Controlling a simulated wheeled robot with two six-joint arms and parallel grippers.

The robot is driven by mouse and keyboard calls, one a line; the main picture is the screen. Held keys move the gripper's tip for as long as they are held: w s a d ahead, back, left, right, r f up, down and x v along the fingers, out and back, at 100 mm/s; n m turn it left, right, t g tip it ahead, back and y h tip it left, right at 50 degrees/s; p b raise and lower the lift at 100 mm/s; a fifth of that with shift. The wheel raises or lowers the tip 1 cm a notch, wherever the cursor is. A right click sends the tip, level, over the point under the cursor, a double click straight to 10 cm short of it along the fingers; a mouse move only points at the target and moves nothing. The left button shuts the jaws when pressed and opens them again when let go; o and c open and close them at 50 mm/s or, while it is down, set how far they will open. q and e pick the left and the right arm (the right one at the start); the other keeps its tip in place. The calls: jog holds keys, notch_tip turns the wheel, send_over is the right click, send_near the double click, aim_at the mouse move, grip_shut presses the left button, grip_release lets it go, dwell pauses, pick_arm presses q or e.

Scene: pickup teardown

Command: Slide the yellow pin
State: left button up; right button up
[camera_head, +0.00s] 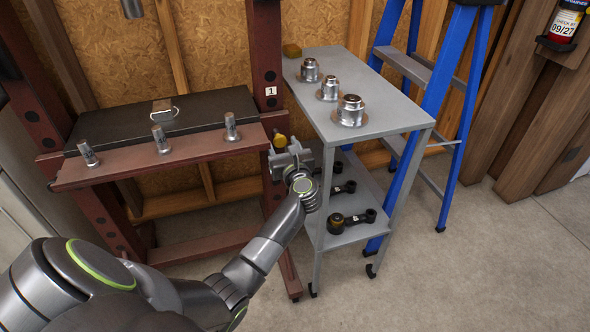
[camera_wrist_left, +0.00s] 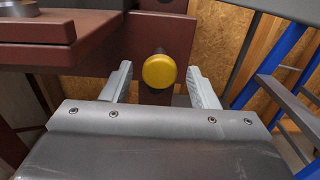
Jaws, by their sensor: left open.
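The yellow pin (camera_head: 280,141) shows its round yellow head on the right-hand red-brown upright of the press frame. In the left wrist view the yellow pin (camera_wrist_left: 159,71) appears as a round knob between and beyond the jaws. My left gripper (camera_head: 287,152) is in front of the pin, with the fingers of the left gripper (camera_wrist_left: 162,86) apart on either side of the knob. The fingers do not visibly touch it. My right gripper is in neither view.
A red-brown frame (camera_head: 264,60) carries a dark bench plate (camera_head: 210,108) and a ledge with several metal studs (camera_head: 161,139). A grey cart (camera_head: 390,112) stands close right, with metal parts on top and dark tools below. A blue ladder (camera_head: 440,75) stands behind it.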

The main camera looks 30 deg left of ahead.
pick_arm(q)
jog(key=v, duration=1.4)
jog(key=shift+b, duration=0.3)
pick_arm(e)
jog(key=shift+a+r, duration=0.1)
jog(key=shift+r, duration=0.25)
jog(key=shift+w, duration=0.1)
